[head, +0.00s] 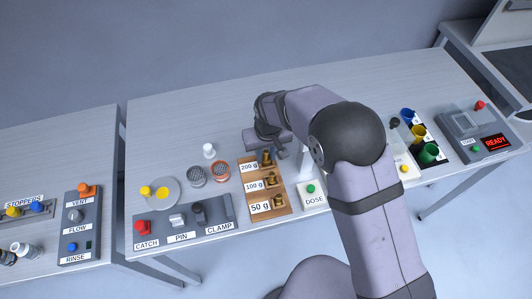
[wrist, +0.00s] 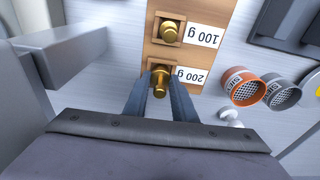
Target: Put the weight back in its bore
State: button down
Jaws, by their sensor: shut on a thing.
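The wooden weight block (head: 257,203) stands on the bench with places labelled 200 g, 100 g and 50 g; part of it shows in the wrist view (wrist: 203,22). My gripper (wrist: 160,88) is shut on a brass weight (wrist: 160,76) at the 200 g place, the far end of the block in the head view. That weight (head: 267,157) looks upright, but the fingers hide its base, so I cannot tell whether it is seated or above its bore. Another brass weight (wrist: 169,32) stands at the 100 g place, and a third (head: 278,202) at the 50 g place.
An orange-rimmed sieve cup (head: 219,171) and a grey one (head: 196,176) stand just left of the block, with a small white knobbed object (head: 208,150) behind. The CATCH, PIN and CLAMP panel (head: 184,222) lies in front left; the DOSE button (head: 311,189) is right.

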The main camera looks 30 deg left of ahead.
jog(key=shift+f, duration=0.15)
jog(key=c, duration=1.5)
grip_release()
jog(key=shift+o, duration=0.2)
notch_tip(320, 180, up, 12)
jog(key=s+d+b, duration=0.1)
jog(key=b, duration=0.2)
